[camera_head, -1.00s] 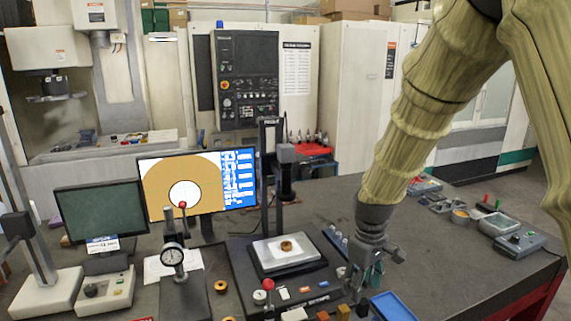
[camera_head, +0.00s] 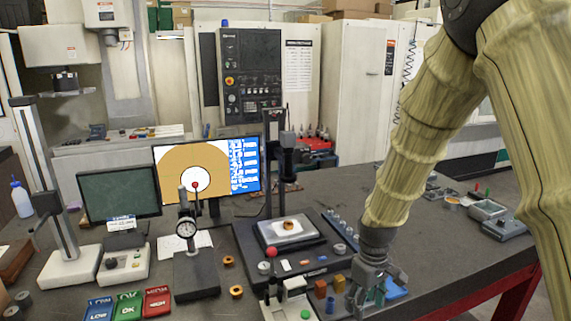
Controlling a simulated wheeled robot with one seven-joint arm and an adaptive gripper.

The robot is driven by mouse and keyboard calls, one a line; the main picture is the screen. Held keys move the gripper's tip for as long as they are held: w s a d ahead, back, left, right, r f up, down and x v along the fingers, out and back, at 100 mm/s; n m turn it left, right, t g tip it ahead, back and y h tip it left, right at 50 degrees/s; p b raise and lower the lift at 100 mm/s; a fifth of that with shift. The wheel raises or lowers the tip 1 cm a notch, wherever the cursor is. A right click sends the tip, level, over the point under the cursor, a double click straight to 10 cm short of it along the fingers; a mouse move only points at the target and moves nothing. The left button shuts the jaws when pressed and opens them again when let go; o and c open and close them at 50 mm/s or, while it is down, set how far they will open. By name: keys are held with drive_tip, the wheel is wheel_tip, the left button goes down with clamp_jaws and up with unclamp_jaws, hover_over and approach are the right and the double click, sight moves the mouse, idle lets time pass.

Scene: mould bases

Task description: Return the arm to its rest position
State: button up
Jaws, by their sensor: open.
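My arm, in a pale yellow ribbed sleeve, comes down from the upper right of the head view. My gripper (camera_head: 366,300) points down at the lower middle right, over the near part of the dark table (camera_head: 440,240). It is open, and no object shows between its fingers. Small orange and blue blocks (camera_head: 338,283) stand just left of the fingers. I cannot tell whether the fingertips touch the table.
A measuring stand with a white plate (camera_head: 289,231) holds an orange ring. A dial gauge stand (camera_head: 187,229), a monitor (camera_head: 208,172) and LOW, OK and other coloured bins (camera_head: 127,306) are to the left.

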drive_tip(key=s+d+f+m+b, duration=0.1)
drive_tip(key=s+f+m+b, duration=0.1)
drive_tip(key=s+f, duration=0.8)
drive_tip(key=s+d+f+m+b, duration=0.15)
drive_tip(key=s+f, duration=0.25)
drive_tip(key=f, duration=1.2)
drive_tip(key=s+f+m+b, duration=0.1)
drive_tip(key=s+f+b, duration=0.1)
drive_tip(key=s+f, duration=0.5)
drive_tip(key=s+f+m+b, duration=0.2)
drive_tip(key=s+f, duration=0.5)
drive_tip(key=s, duration=0.8)
drive_tip(key=shift+f, duration=0.15)
